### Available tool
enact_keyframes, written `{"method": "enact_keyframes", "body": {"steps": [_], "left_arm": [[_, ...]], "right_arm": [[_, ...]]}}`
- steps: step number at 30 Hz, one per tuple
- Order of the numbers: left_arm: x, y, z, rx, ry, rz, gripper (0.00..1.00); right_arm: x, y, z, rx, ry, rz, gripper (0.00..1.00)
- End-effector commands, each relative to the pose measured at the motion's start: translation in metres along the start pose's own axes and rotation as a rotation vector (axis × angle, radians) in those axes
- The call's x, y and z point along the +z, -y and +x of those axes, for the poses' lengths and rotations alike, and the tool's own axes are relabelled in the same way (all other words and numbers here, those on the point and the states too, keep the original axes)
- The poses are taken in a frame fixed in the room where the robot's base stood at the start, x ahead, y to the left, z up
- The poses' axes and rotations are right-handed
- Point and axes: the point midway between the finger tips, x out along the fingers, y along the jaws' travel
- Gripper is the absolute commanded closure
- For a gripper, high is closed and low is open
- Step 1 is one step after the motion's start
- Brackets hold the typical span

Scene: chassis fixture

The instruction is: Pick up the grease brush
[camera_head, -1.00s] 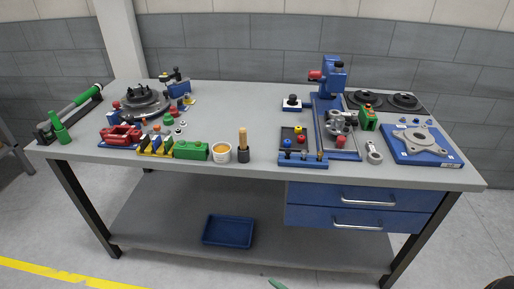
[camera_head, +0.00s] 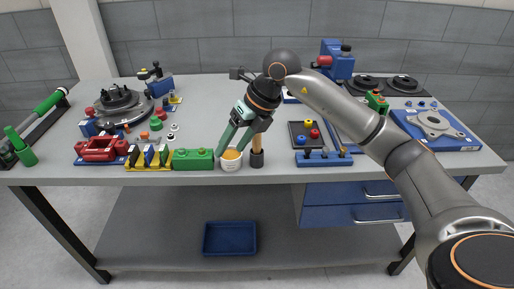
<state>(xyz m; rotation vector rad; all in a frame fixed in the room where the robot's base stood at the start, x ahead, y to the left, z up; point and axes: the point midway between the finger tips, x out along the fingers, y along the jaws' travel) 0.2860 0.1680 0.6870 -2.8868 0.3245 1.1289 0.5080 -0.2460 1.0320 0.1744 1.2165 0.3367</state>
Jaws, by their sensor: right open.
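The grease brush (camera_head: 257,144) stands upright near the front edge of the bench, its wooden handle up and its dark lower part at the bench top. The upper end of the handle is partly hidden by my right gripper. A white cup with orange-yellow contents (camera_head: 231,164) stands just left of it. My right gripper (camera_head: 229,152) reaches in from the right with its two green fingers apart and pointing down and left. The fingertips overlap the cup in the picture, left of the brush; whether they touch it I cannot tell. Nothing is between the fingers. My left gripper is out of view.
A green block (camera_head: 193,159) and a yellow rack (camera_head: 148,158) stand left of the cup. A blue plate with a grey part (camera_head: 437,128) is at the far right. The bench middle is mostly clear.

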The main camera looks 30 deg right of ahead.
Motion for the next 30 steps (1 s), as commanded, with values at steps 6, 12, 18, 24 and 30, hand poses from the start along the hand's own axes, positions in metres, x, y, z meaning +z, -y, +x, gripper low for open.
{"method": "enact_keyframes", "body": {"steps": [6, 12, 18, 24, 30], "left_arm": [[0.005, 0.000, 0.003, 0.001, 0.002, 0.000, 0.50], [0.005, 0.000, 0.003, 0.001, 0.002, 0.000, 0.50], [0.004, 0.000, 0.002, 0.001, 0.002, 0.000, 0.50], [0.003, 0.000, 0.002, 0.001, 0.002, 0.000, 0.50], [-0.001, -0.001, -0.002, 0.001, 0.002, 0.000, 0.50]], "right_arm": [[0.015, 0.071, -0.068, -0.334, 0.058, 0.092, 0.34], [0.016, 0.089, -0.060, -0.389, 0.059, 0.117, 0.34], [0.018, 0.101, -0.027, -0.385, 0.060, 0.115, 0.34], [0.019, 0.107, -0.011, -0.383, 0.062, 0.113, 0.34], [0.021, 0.110, 0.015, -0.382, 0.059, 0.113, 0.34]]}}
